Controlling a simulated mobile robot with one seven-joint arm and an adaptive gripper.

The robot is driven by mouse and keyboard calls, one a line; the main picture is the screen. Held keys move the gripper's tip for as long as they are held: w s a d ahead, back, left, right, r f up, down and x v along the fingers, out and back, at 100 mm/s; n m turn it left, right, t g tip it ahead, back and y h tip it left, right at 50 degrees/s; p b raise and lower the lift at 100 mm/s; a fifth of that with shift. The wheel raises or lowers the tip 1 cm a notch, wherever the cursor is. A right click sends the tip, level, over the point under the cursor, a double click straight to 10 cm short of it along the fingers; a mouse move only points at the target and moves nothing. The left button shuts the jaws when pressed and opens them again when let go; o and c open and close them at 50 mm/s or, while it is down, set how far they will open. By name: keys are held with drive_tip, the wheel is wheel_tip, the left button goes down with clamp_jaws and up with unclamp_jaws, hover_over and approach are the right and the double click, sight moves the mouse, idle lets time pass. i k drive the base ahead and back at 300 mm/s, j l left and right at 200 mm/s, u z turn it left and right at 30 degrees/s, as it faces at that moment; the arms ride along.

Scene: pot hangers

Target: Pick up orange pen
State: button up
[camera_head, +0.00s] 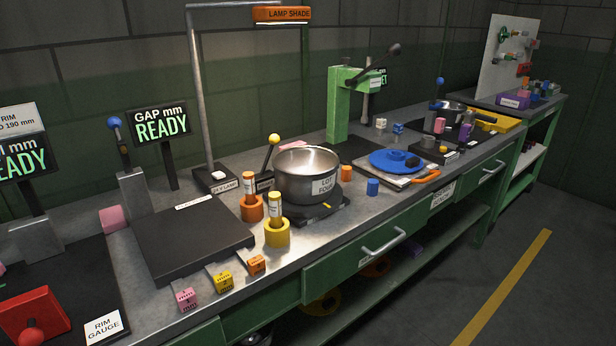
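A pen with an orange cap (249,184) and a pale labelled body stands upright in a round orange holder (252,209) near the middle of the bench. The holder hides the pen's lower end. A similar pen with a yellow cap (275,208) stands in a yellow holder (277,235) just in front and to the right. My gripper is not in view.
A steel pot (306,175) on a dark base stands right of the pens. A dark flat plate (189,238) lies to their left. Small pink, yellow and orange blocks (222,281) sit along the front edge. A lamp post (199,95) rises behind.

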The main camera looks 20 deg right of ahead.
sight(248, 177)
drive_tip(key=i+z, duration=0.4)
drive_tip(key=i+j+z, duration=0.35)
drive_tip(key=i+j, duration=0.3)
